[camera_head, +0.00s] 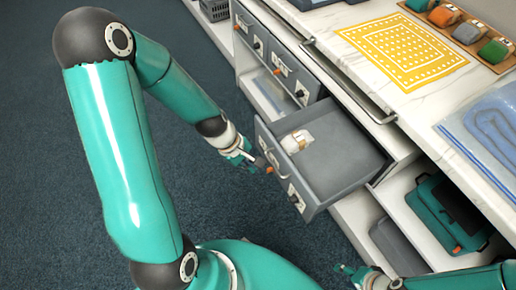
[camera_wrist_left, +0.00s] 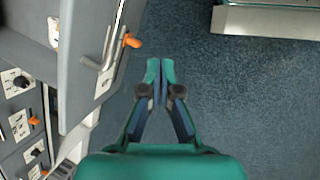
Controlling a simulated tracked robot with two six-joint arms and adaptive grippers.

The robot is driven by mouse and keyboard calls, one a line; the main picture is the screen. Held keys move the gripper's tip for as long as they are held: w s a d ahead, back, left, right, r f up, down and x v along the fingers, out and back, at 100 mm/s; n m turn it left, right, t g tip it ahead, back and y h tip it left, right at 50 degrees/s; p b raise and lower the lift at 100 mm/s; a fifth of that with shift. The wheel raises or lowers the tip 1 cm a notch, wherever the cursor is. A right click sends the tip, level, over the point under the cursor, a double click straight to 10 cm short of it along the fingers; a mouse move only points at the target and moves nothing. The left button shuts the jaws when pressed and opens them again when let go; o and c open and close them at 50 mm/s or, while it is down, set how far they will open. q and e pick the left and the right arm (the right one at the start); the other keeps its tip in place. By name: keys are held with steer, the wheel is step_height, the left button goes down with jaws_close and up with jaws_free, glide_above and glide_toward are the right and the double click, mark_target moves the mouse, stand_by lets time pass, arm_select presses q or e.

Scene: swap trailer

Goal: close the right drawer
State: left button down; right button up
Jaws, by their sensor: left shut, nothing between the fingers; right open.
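The right drawer (camera_head: 342,158) is grey and stands pulled out from the white counter, with a small whitish item inside. My left gripper (camera_head: 262,167) is shut and empty, close outside the drawer front by its handle. In the left wrist view the shut fingertips (camera_wrist_left: 161,66) are just right of the drawer front (camera_wrist_left: 82,70), near its bent metal handle (camera_wrist_left: 103,57) and an orange knob (camera_wrist_left: 132,41). Contact cannot be told. My right gripper (camera_head: 349,270) is open, at the bottom of the head view, below the drawer and apart from it.
Other grey drawers (camera_head: 287,65) to the left sit shut in the counter. The countertop holds a yellow mat (camera_head: 402,50), a blue folded cloth (camera_head: 497,120) and a tray of coloured items (camera_head: 460,32). A teal case (camera_head: 447,212) lies on the lower shelf. The blue floor (camera_head: 215,70) is clear.

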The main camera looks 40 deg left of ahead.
arm_select(q)
steer(key=a+r+n+t+b, duration=0.6)
steer(key=a+r+n+b, duration=0.25)
steer(key=n+b, duration=0.6)
steer(key=b, duration=0.1)
glide_toward(265, 136)
steer(key=shift+x, duration=3)
arm_select(e)
step_height(265, 136, down, 18)
arm_select(q)
steer(key=shift+d, duration=0.1)
